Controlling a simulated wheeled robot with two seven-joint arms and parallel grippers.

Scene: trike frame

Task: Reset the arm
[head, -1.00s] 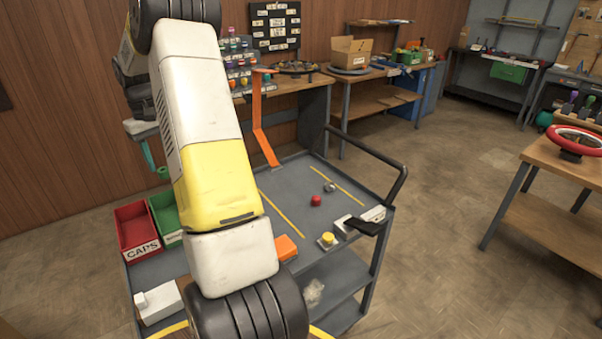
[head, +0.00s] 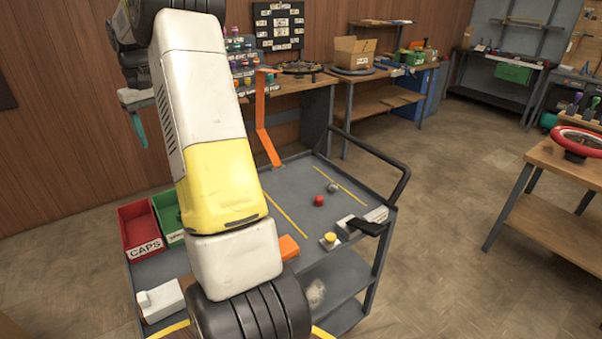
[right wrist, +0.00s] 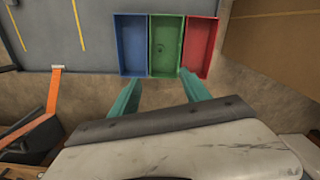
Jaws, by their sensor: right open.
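My right arm (head: 222,170), white and yellow with black joints, crosses the left half of the head view and hides part of the cart. Its gripper (head: 138,128) shows beyond it at the upper left as a teal finger, above and behind the bins. In the right wrist view my right gripper (right wrist: 160,83) has its two teal fingers spread apart, with nothing between them but floor. My left gripper is not in view.
The grey cart (head: 300,185) carries a red knob (head: 319,201), a yellow button (head: 330,238), an orange upright strip (head: 264,120) and a black handle (head: 400,185). A wooden wall (head: 60,120) stands behind. A bench (head: 555,190) is at right, with open floor between.

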